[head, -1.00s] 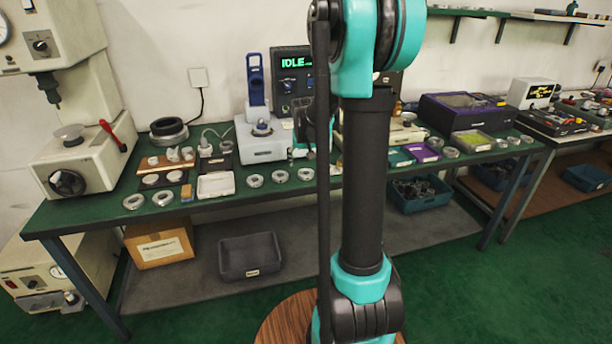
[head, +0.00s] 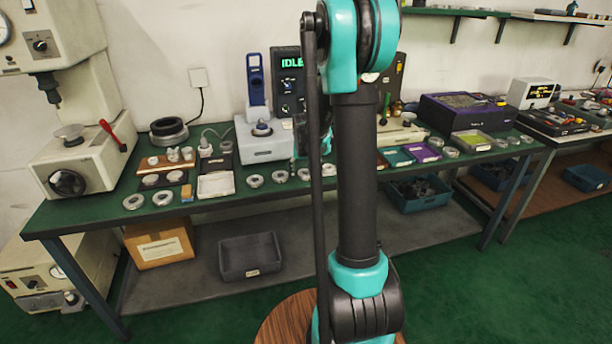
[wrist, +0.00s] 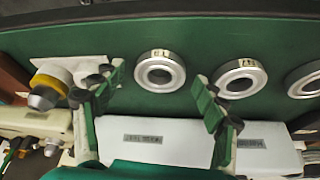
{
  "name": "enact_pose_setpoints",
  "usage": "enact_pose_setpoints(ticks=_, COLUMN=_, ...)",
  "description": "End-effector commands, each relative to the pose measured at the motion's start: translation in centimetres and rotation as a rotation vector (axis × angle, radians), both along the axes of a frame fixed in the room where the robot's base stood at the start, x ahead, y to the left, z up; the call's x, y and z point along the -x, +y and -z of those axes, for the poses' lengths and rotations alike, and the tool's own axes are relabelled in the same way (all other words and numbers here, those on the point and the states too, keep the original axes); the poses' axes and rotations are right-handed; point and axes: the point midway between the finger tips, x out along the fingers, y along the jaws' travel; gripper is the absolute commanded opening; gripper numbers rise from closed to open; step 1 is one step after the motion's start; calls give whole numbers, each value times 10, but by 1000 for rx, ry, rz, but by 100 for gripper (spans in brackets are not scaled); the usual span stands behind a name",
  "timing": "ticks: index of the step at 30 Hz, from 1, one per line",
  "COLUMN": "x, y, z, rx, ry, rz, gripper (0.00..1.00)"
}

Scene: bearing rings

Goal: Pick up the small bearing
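Several metal bearing rings lie in a row near the front edge of the green bench. In the head view they include a left ring (head: 255,181), a middle ring (head: 280,176) and a right ring (head: 304,174). The wrist view shows a tagged ring (wrist: 160,70), a second tagged ring (wrist: 240,77) and a third ring cut off at the right edge. I cannot tell which is the small bearing. My gripper (wrist: 160,96) is open and empty, its green-padded fingers apart, with the first tagged ring seen between and beyond them. My arm mostly hides the gripper in the head view.
White labelled boxes (wrist: 150,142) lie beneath the fingers in the wrist view. A yellow-and-grey knob (wrist: 47,88) stands at its left.

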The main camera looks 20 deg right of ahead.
Motion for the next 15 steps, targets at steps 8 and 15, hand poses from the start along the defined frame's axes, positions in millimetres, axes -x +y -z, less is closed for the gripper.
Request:
enact_pose_setpoints(ticks=8, x=0, y=0, z=0, rx=0, ry=0, rz=0, gripper=33)
enact_pose_setpoints(ticks=15, x=0, y=0, z=0, rx=0, ry=0, rz=0, gripper=15)
